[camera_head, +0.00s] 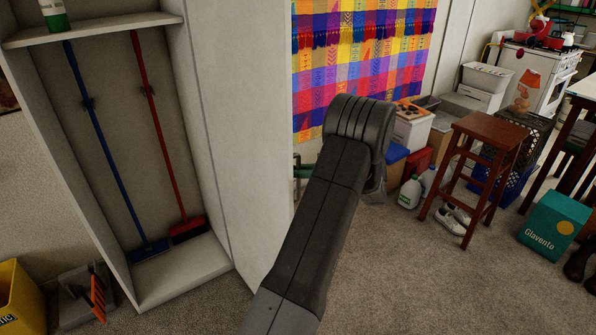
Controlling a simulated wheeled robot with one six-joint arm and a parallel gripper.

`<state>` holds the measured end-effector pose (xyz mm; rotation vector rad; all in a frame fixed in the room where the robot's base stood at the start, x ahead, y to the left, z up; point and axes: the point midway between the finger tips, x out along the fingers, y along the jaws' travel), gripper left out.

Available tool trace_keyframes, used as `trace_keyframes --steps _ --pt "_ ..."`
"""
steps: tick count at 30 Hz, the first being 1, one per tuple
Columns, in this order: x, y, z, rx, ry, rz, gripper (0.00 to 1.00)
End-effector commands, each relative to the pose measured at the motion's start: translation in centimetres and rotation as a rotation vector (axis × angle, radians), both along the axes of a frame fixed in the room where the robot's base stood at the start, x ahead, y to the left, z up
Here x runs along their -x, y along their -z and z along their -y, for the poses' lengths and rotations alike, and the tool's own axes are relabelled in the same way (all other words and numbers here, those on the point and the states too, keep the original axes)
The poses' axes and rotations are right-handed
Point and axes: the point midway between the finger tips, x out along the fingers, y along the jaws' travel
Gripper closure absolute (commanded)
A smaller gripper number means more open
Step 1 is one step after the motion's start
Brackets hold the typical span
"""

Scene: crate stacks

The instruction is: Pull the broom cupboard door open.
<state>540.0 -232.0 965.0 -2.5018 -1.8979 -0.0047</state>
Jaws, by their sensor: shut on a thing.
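The broom cupboard (158,270) stands at the left with its inside in view. Its pale door (240,110) is swung open, with its free edge towards the middle of the picture. My arm crosses in front of the door and bends at the wrist just past its free edge. My gripper (303,171) shows only in part there, behind my arm, as small greenish and dark pieces at the door's edge. It is shut on the door handle on the door's far side; the handle itself is mostly hidden.
A blue broom (110,160) and a red broom (160,130) stand inside the cupboard. A yellow bin (18,298) and a dustpan (75,300) are at lower left. A wooden stool (490,140), jugs (411,192) and a teal box (553,225) stand right. Carpet is clear at lower right.

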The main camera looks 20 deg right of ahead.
Motion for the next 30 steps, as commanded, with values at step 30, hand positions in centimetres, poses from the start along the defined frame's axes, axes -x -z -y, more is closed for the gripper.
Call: trace_keyframes --steps 30 --pt "0.9 -0.5 3.7 0.001 0.002 -0.001 0.7"
